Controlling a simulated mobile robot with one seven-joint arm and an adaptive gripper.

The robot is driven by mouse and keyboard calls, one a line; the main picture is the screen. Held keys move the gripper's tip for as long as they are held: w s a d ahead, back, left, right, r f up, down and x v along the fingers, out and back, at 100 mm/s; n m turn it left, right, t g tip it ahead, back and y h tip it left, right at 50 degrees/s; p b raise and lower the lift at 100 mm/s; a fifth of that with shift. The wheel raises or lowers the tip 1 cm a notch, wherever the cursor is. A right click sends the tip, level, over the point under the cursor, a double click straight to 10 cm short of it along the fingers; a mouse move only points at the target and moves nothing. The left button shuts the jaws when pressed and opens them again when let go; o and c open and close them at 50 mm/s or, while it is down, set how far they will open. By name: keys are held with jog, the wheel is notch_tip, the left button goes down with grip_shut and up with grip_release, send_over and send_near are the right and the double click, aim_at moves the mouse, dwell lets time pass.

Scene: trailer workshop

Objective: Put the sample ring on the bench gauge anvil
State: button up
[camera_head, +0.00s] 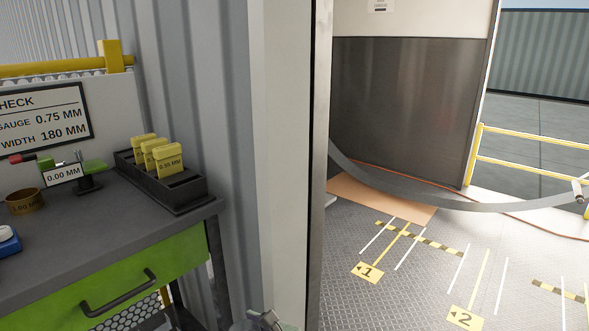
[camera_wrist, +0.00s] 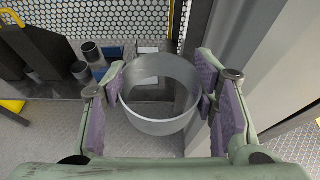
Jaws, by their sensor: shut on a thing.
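The sample ring (camera_wrist: 157,126), a plain grey metal band, is held between the purple pads of my gripper (camera_wrist: 161,88) in the wrist view. The pads press on its left and right sides, and its open top faces the camera. The bench gauge (camera_head: 90,181) stands on the grey bench at the left of the head view, with a green body and a display reading 0.00 MM. Its anvil is too small to make out clearly. Only a small part of what looks like my gripper shows at the bottom edge of the head view, away from the gauge, right of the bench.
A brown ring (camera_head: 25,201) and a blue item (camera_head: 8,242) lie on the bench (camera_head: 110,221). A black rack (camera_head: 187,193) with yellow tagged pieces stands at its right end. A door post (camera_head: 284,150) rises right of the bench. A grey strip (camera_head: 440,197) spans the doorway.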

jog(key=w+d+f+m+t+h, duration=0.2)
jog(key=d+f, duration=0.3)
jog(key=f, duration=0.4)
jog(key=w+d+f+m+t+h, duration=0.2)
jog(key=w+d+f+m+h, duration=0.2)
jog(key=f, duration=0.5)
jog(key=shift+w+d+f+m, duration=0.3)
jog(key=shift+w+d, duration=0.1)
jog(key=shift+d, duration=0.25)
jog(key=shift+w+d+r, duration=0.1)
jog(key=shift+r, duration=0.05)
